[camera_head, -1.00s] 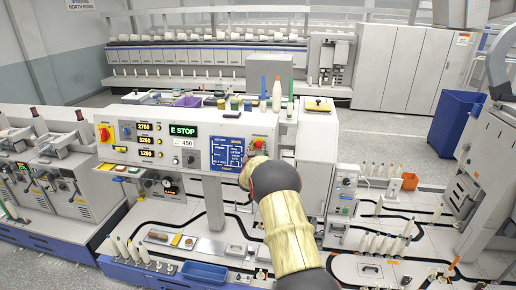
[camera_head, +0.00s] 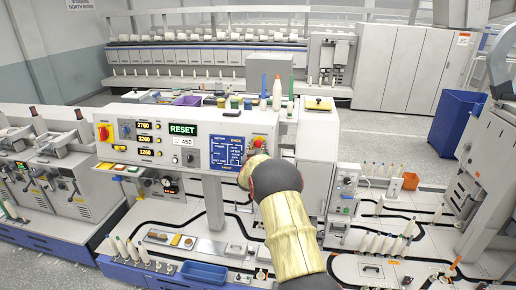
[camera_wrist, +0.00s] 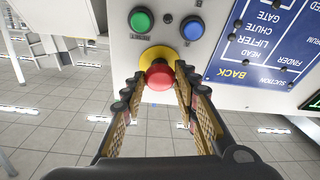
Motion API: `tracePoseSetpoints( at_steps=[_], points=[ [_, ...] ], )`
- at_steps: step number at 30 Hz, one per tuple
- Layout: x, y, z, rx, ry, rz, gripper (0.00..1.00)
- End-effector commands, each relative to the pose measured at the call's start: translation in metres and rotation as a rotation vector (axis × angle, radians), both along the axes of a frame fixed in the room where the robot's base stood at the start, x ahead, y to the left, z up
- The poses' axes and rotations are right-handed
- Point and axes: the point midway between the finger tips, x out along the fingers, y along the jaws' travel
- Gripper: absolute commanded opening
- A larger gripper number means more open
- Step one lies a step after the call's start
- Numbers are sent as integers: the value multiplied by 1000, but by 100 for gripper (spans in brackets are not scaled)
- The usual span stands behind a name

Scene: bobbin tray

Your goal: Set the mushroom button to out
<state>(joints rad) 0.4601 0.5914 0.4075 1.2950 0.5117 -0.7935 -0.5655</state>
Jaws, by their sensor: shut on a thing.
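The red mushroom button (camera_wrist: 160,75) sits on a yellow round base plate (camera_wrist: 158,58) at the panel's edge in the wrist view. It also shows as a small red spot in the head view (camera_head: 259,142). My gripper (camera_wrist: 157,84) has one finger on each side of the red head and is shut on it. In the head view my arm hides most of the gripper.
A green button (camera_wrist: 142,19) and a blue button (camera_wrist: 192,28) are close beside the mushroom button. A blue diagram plate (camera_wrist: 262,45) lies to their right. Several bobbins and cones stand on top of the panel housing.

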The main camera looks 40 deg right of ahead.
Motion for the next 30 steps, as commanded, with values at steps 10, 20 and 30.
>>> tracePoseSetpoints(
  at_steps=[10,20,30],
  points=[
    [0,1,-2,2,3,1,45],
    [0,1,-1,1,2,1,49],
    [-23,25,0,2,3,1,49]
  ],
)
